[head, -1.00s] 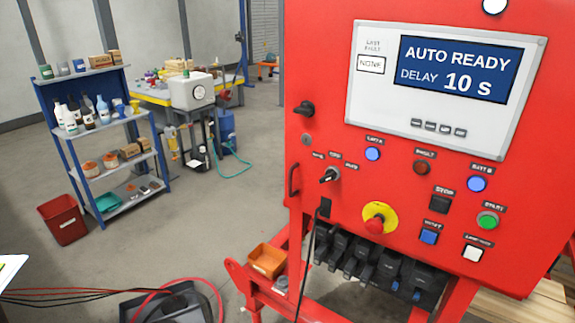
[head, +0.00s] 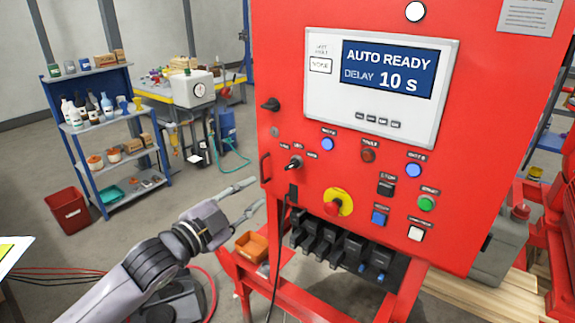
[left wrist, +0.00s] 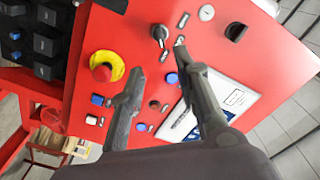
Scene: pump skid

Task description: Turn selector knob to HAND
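The selector knob (head: 294,163) is a small dark handle on a silver base, on the left side of the red panel. Its handle slants from lower left to upper right. Several small labels sit around it, too blurred to read. The knob also shows in the left wrist view (left wrist: 159,33), near the top, beyond the fingertips. My left gripper (head: 259,191) is open and empty, left of and below the knob, apart from it. Its two fingers also show spread in the left wrist view (left wrist: 158,62). My right gripper is in neither current view.
The screen (head: 388,70) reads AUTO READY, DELAY 10 s. Another black knob (head: 271,104) is above the selector. A red emergency button (head: 334,208) on a yellow ring is below right. A black handle (head: 264,167) and a hanging cable (head: 281,235) are close by.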

